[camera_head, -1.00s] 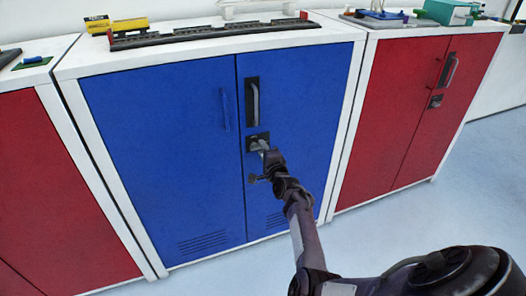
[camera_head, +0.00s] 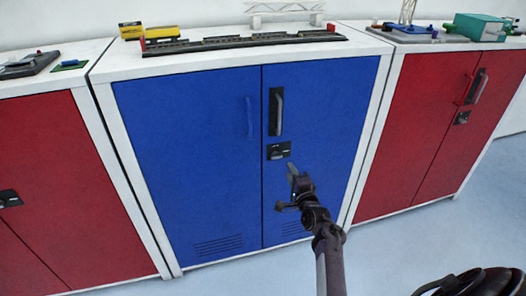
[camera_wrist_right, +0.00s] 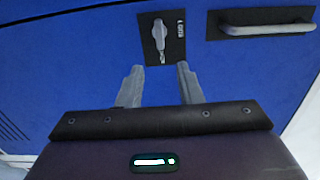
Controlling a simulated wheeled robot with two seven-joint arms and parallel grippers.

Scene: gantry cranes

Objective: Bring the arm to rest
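My right gripper (camera_head: 292,177) is in front of the blue cabinet (camera_head: 185,150), a little below its black lock plate (camera_head: 278,150). In the right wrist view the two fingers of my right gripper (camera_wrist_right: 156,84) stand apart with nothing between them. The lock plate (camera_wrist_right: 161,40) with its grey knob lies just beyond the fingertips, apart from them. The dark door handle (camera_head: 276,111) is above the lock plate, and it also shows in the wrist view (camera_wrist_right: 265,27). Both blue doors look shut. My left gripper is in neither view.
Red cabinets stand at left (camera_head: 70,190) and right (camera_head: 425,130), with shut doors. A model track (camera_head: 240,41), a yellow wagon (camera_head: 131,30) and a teal machine (camera_head: 480,27) are on the cabinet tops. The pale floor (camera_head: 420,235) at the lower right is mostly clear.

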